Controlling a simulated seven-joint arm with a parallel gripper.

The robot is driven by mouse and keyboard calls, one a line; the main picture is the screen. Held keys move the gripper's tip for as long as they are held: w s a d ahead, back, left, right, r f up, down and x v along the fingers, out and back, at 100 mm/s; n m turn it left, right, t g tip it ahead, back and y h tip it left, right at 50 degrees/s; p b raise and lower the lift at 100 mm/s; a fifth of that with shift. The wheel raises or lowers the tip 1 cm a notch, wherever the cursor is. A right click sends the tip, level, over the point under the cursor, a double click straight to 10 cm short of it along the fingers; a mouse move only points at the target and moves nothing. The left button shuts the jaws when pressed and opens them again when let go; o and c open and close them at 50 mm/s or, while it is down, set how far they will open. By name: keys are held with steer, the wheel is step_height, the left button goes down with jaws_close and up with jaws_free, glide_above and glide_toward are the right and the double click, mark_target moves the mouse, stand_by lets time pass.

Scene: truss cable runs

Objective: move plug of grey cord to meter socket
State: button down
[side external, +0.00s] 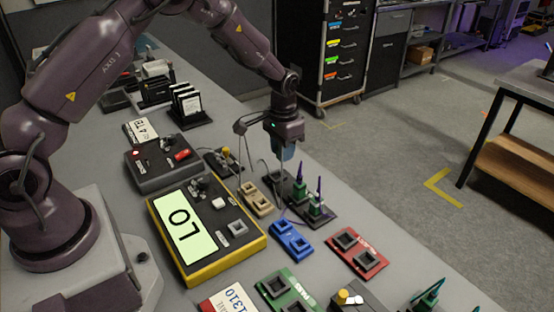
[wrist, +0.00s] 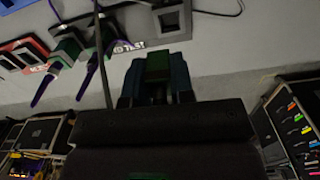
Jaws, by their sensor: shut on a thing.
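My gripper (side external: 283,152) hangs above the dark strip at the far side of the bench. In the wrist view its blue fingers (wrist: 157,82) are shut on a dark green plug (wrist: 156,68). A thin grey cord (side external: 281,185) hangs by the gripper in the side view; a grey cord also shows left of the fingers in the wrist view (wrist: 101,50). Where it joins the plug is hidden. The yellow-edged meter (side external: 232,258) lies nearer my base, left of the gripper, its display reading "LO". It has a light grey socket block (side external: 238,228) and a white one (side external: 218,203).
Two green plugs with purple cords (side external: 300,190) stand upright in the dark strip (side external: 328,218) below my gripper. Tan (side external: 257,200), blue (side external: 291,242), red (side external: 357,252) and green (side external: 286,288) socket strips lie around. A grey device (side external: 160,168) sits behind the meter.

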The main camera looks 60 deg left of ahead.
steer(key=s+d+r, duration=0.3)
steer(key=s+d, duration=0.2)
steer(key=s, duration=0.2)
steer(key=s+d+r, duration=0.3)
steer(key=s+d, duration=0.2)
steer(key=s, duration=0.1)
steer(key=shift+s+a+f, duration=0.1)
steer(key=shift+s+f, duration=0.75)
steer(key=shift+f, duration=0.35)
steer(key=shift+s+a+f, duration=0.1)
steer(key=shift+s+f, duration=0.75)
steer(key=shift+f, duration=0.4)
steer(key=shift+s+f, duration=0.85)
steer(key=shift+f, duration=0.35)
steer(key=shift+f, duration=0.8)
steer(key=c, duration=0.9)
jaws_free()
steer(key=shift+r, duration=2.5)
